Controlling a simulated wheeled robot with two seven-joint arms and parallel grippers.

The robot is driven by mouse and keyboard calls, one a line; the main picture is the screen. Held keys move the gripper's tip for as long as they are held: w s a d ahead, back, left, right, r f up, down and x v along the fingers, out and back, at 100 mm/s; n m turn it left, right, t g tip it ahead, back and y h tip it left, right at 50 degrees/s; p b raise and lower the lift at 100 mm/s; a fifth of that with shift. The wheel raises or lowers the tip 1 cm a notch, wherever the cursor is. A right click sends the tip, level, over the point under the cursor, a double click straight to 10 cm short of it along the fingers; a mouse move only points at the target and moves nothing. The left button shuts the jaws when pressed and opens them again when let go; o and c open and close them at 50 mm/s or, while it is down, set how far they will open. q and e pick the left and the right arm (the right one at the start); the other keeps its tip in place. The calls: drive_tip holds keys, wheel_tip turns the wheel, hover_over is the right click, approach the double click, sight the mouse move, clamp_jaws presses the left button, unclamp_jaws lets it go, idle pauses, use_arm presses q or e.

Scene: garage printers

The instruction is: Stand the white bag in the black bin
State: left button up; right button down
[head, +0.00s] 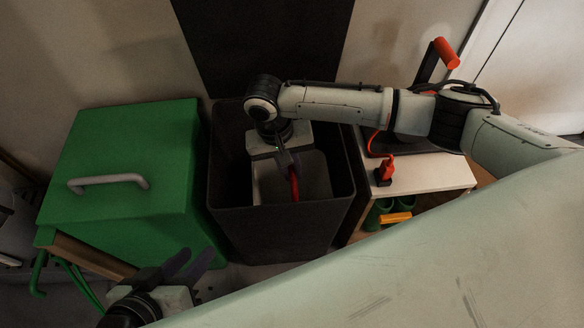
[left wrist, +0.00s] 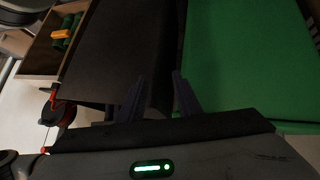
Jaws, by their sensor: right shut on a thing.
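The black bin (head: 285,228) stands upright and open-topped in the middle of the head view. The white bag (head: 316,176) is down inside the bin, pale and shaded, partly hidden by my right gripper; its base is hidden. My right gripper (head: 291,168) points down into the bin mouth, shut on the bag at a red strip (head: 294,184) that looks like its handle. My left gripper (head: 192,262) is open and empty, low in front of the green box and the bin. Its parted fingers also show in the left wrist view (left wrist: 159,80).
A green box (head: 125,160) with a grey handle stands left of the bin. A low white-topped shelf (head: 430,172) stands to the right, with a red object (head: 385,170) on top and green and orange items below. A dark panel (head: 262,40) is on the wall behind.

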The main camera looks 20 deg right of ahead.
drive_tip(key=c, duration=1.9)
unclamp_jaws()
use_arm(q)
drive_tip(key=shift+f, duration=0.25)
use_arm(e)
drive_tip(key=shift+o, duration=0.7)
